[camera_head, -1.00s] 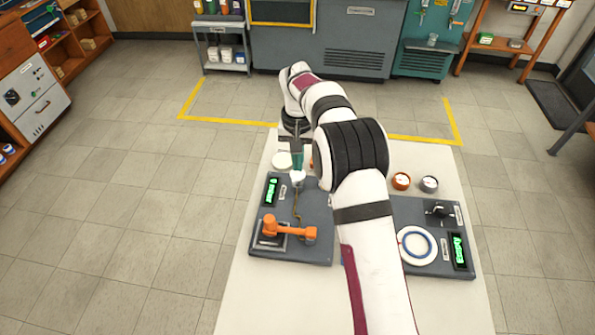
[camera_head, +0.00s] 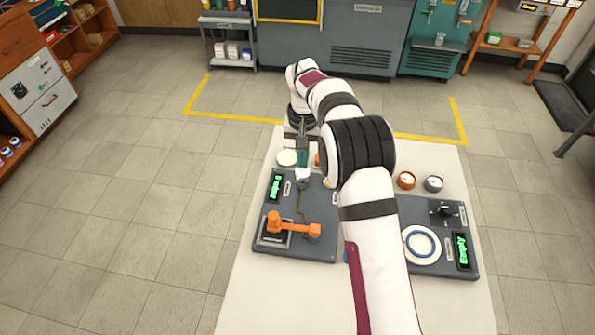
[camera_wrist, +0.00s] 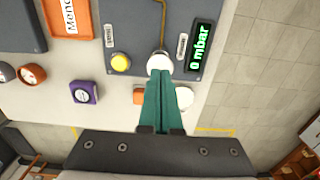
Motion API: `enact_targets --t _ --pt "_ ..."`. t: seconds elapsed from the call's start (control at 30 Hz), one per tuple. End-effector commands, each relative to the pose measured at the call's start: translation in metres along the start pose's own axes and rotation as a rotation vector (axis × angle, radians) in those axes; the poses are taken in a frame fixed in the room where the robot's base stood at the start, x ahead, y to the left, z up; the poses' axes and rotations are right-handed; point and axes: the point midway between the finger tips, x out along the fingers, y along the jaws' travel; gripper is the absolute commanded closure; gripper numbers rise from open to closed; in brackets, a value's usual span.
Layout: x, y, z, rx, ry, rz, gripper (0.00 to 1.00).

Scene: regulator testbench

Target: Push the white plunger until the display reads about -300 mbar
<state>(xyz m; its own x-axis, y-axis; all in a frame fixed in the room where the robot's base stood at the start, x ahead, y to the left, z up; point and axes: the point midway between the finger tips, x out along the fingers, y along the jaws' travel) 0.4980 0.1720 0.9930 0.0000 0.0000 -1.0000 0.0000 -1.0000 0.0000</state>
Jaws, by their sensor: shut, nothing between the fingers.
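The white plunger (camera_wrist: 160,62) sits on the grey panel (camera_wrist: 177,20) in the wrist view, between a yellow button (camera_wrist: 120,62) and the green display (camera_wrist: 200,45), which reads 0 mbar. In the head view the plunger (camera_head: 303,174) is partly hidden by my gripper (camera_head: 302,158). My gripper's green fingers (camera_wrist: 160,76) are together with nothing between them. Their tips overlap the near edge of the plunger in the wrist view; I cannot tell whether they touch it. The display (camera_head: 275,188) is too small to read in the head view.
An orange lever (camera_head: 292,228) stands on the same panel. A second panel (camera_head: 436,266) with a white-blue dial and a green display is at right. A purple block (camera_wrist: 85,92) and round gauges (camera_wrist: 32,74) lie beside the panel. My arm crosses the table's middle.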

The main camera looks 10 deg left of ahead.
Motion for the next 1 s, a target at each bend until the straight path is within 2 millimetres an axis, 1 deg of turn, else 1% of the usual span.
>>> enact_targets --t 0.17,0.43,0.67,1.0 --pt "0.002 0.000 0.000 0.000 0.000 0.000 1.00" --pt "0.014 0.000 0.000 0.000 0.000 0.000 1.00" --pt "0.016 0.000 0.000 0.000 0.000 0.000 1.00" --pt "0.026 0.000 0.000 0.000 -0.001 0.000 1.00"
